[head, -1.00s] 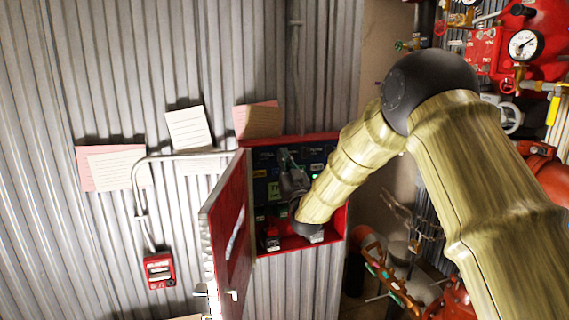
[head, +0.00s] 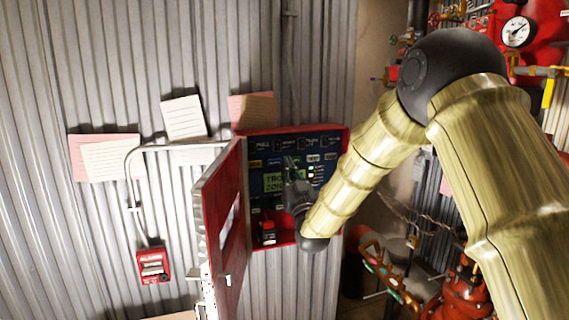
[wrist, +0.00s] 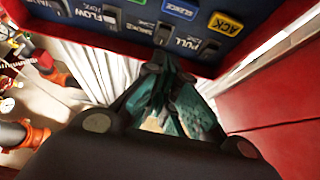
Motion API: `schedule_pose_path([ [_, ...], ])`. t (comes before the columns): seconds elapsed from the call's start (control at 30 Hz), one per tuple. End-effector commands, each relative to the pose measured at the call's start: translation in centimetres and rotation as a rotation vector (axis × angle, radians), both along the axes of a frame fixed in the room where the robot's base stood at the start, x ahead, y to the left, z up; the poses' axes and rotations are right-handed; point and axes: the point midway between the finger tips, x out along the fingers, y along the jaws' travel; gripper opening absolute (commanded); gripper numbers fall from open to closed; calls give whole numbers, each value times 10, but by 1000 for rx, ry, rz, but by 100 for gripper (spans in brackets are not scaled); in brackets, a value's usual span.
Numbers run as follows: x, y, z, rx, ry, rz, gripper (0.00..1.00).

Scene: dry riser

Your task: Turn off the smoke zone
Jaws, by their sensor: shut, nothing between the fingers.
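The open red alarm cabinet (head: 297,133) holds a dark blue control panel (head: 260,143) with a lit green screen (head: 273,183). My gripper (head: 291,162) is in front of the panel, covering part of it. I cannot tell whether the fingertips touch the panel, nor the switch positions.
The cabinet's red door (head: 221,220) stands open on the left. A red alarm pull box (head: 153,265) hangs on the corrugated wall, with paper notes (head: 183,117) above. Red pipes and valves (head: 470,290) crowd the right side.

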Motion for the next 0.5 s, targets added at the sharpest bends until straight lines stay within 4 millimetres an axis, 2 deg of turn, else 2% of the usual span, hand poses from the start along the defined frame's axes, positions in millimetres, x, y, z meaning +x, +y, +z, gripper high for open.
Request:
schedule_pose_path([
  [0.03, -6, -2, -10, 0, 0, 0, 0],
  [0.2, -23, -8, -27, 0, 0, -1, 0],
  [0.5, -35, -12, -37, 0, -1, 0, 0],
])
